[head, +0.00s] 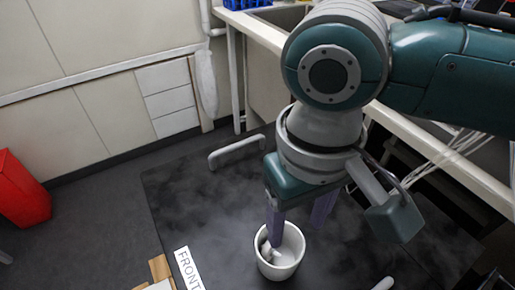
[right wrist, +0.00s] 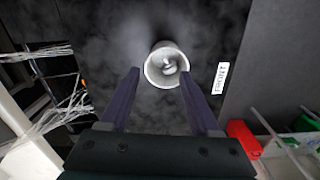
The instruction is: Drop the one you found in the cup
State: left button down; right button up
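A white cup (head: 279,272) stands upright on a dark, smoky-patterned surface in the lower middle of the head view. A small whitish object (head: 267,249) is inside it against its left inner wall; its exact shape is unclear. In the right wrist view the cup (right wrist: 163,46) lies beyond the fingertips, with the pale object (right wrist: 168,66) inside. My right gripper (head: 297,233) is open, its two purple fingers spread and pointing down at the cup. Nothing is between the fingers (right wrist: 159,73). My left gripper is not in view.
A white FRONT label (head: 188,269) lies on the dark surface left of the cup. A pale handle (head: 237,151) rises at its far edge. A red bin (head: 22,190) stands on the floor at left. A bench (head: 262,30) runs along the back right.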

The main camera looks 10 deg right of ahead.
jog(key=shift+o, duration=0.6)
notch_tip(320, 180, up, 10)
jog(key=p, duration=0.1)
jog(key=s+a+f+n+t+y, duration=0.1)
jog(key=s+a+f+y, duration=0.2)
jog(key=s+a+y, duration=0.15)
jog(key=s+d+f+m+t+h, duration=0.25)
jog(key=s+d+h, duration=0.4)
jog(key=d, duration=0.75)
notch_tip(320, 180, up, 37)
jog(key=s+y+p, duration=0.1)
jog(key=y+p, duration=0.1)
jog(key=p, duration=3.5)
jog(key=shift+s+n, duration=0.15)
jog(key=shift+n, duration=0.2)
